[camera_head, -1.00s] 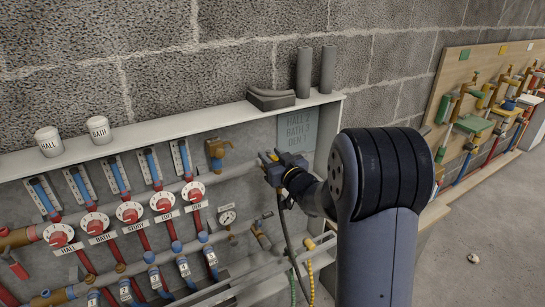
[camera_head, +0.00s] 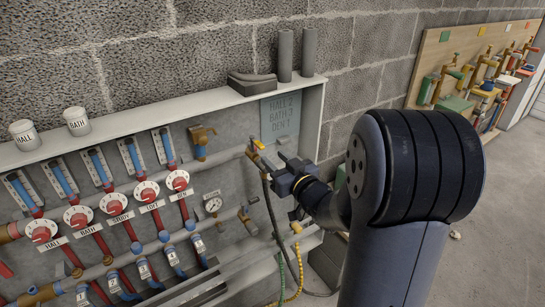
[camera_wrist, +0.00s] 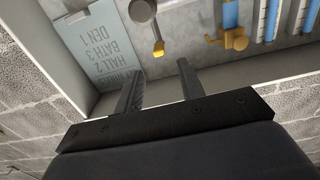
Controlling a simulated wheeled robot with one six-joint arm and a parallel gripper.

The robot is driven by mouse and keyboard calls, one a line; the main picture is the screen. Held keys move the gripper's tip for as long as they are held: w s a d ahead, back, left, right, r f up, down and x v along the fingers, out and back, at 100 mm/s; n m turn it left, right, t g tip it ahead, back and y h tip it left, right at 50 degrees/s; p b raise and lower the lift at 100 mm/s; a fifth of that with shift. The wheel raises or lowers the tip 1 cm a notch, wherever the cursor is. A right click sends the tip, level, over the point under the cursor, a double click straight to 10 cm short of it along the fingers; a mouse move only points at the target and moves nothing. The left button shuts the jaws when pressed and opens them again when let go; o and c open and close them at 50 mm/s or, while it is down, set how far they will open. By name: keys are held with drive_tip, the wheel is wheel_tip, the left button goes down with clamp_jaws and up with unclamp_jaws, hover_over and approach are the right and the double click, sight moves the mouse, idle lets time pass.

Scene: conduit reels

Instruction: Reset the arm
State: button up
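My gripper (camera_head: 277,172) is at the right end of the manifold cabinet in the head view. In the wrist view my gripper (camera_wrist: 159,82) has its two dark fingers spread with nothing between them. A yellow-handled valve (camera_head: 260,145) with a dark hose (camera_head: 272,210) hanging from it is just left of the fingers and looks apart from them. In the wrist view a yellow tip on a grey fitting (camera_wrist: 158,47) shows beyond the fingers. My arm hides part of the cabinet's right side.
The cabinet (camera_head: 150,130) holds several red-and-white dials, blue gauges and a round pressure gauge (camera_head: 213,205). Two white cups (camera_head: 76,121) stand on its top. A sign (camera_head: 281,117) is on its back. A wooden valve board (camera_head: 440,60) is at the right, with bare floor below.

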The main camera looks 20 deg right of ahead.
sight(256, 141)
drive_tip(key=x, duration=1)
drive_tip(key=shift+w+a, duration=0.1)
drive_tip(key=shift+w, duration=0.15)
drive_tip(key=shift+w+r+p, duration=0.15)
drive_tip(key=shift+w+p, duration=0.1)
drive_tip(key=shift+p, duration=0.25)
drive_tip(key=shift+n+y+p, duration=0.4)
drive_tip(key=shift+y, duration=0.2)
drive_tip(key=shift+g, duration=0.3)
drive_tip(key=shift+s+f+b, duration=0.1)
drive_tip(key=shift+f+b, duration=0.2)
drive_tip(key=shift+b, duration=0.3)
